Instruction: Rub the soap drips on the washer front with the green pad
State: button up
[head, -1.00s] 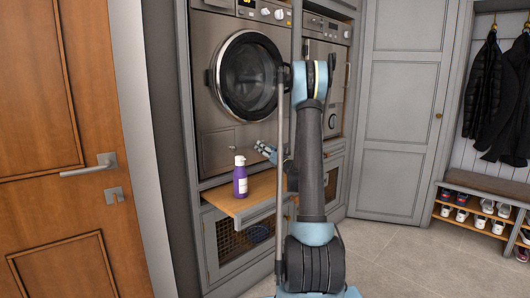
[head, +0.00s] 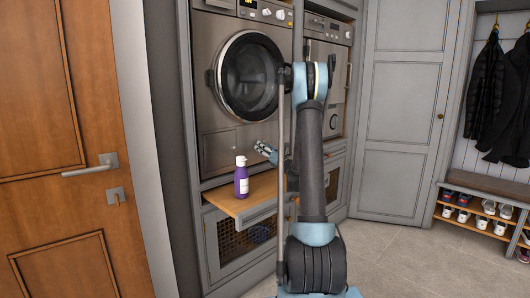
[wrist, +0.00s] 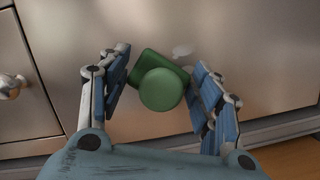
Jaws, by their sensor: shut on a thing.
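My gripper (wrist: 160,85) is shut on the green pad (wrist: 162,88), holding it by its round knob between the blue fingers. The pad's flat side faces the steel washer front (wrist: 235,45), close to it; I cannot tell whether it touches. A pale soap drip (wrist: 182,51) shows on the steel just beyond the pad's upper right edge. In the head view my gripper (head: 264,150) is at the washer's lower front (head: 218,150), below the round door. The pad cannot be made out there.
A purple bottle (head: 241,178) stands on the pulled-out wooden shelf (head: 262,191) below the washer, left of my gripper. A round metal knob (wrist: 10,85) sticks out at the left in the wrist view. The floor (head: 400,250) at right is clear.

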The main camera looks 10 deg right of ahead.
jog(key=shift+w+a, duration=0.25)
jog(key=shift+w, duration=0.1)
jog(key=shift+d, duration=0.1)
jog(key=w+d, duration=0.2)
jog(key=d, duration=0.1)
jog(key=shift+w, duration=0.2)
dwell(0.5)
jog(key=shift+s+a, duration=0.55)
jog(key=shift+a, duration=0.4)
jog(key=shift+s+a, duration=0.55)
jog(key=shift+a, duration=0.35)
jog(key=shift+c, duration=0.4)
jog(key=s+d, duration=0.3)
jog(key=s, duration=0.1)
jog(key=shift+s+d, duration=0.4)
